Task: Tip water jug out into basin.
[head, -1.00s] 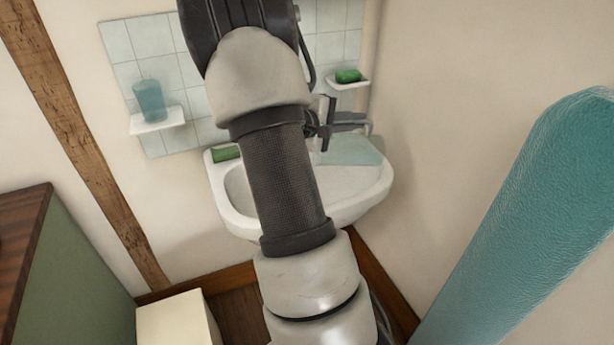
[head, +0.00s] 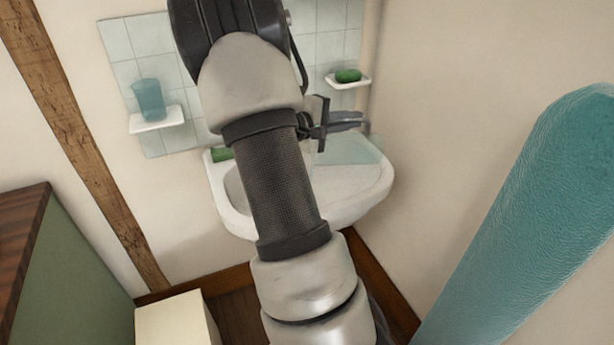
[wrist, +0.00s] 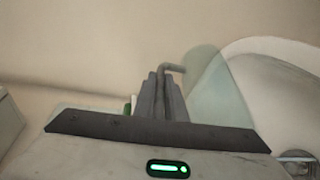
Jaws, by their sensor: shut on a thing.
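The basin (head: 352,200) is white and fixed in the corner below the tiles; my arm hides its middle. The water jug (head: 352,150) is pale green and see-through, over the basin's back right part. It also shows in the wrist view (wrist: 212,88), right of the fingers, with the white basin (wrist: 272,50) beyond it. My gripper (head: 346,121) is shut on the jug, at what looks like a thin bent handle (wrist: 173,68). My gripper shows in the wrist view (wrist: 163,95) too. I cannot tell the jug's exact tilt, and no water stream is visible.
A blue-green cup (head: 149,100) stands on a small left shelf (head: 157,121). Green soap (head: 348,76) sits on a right shelf. A green bar (head: 221,154) lies on the basin's left rim. The wall is close on the right. A green cabinet (head: 75,260) stands at left.

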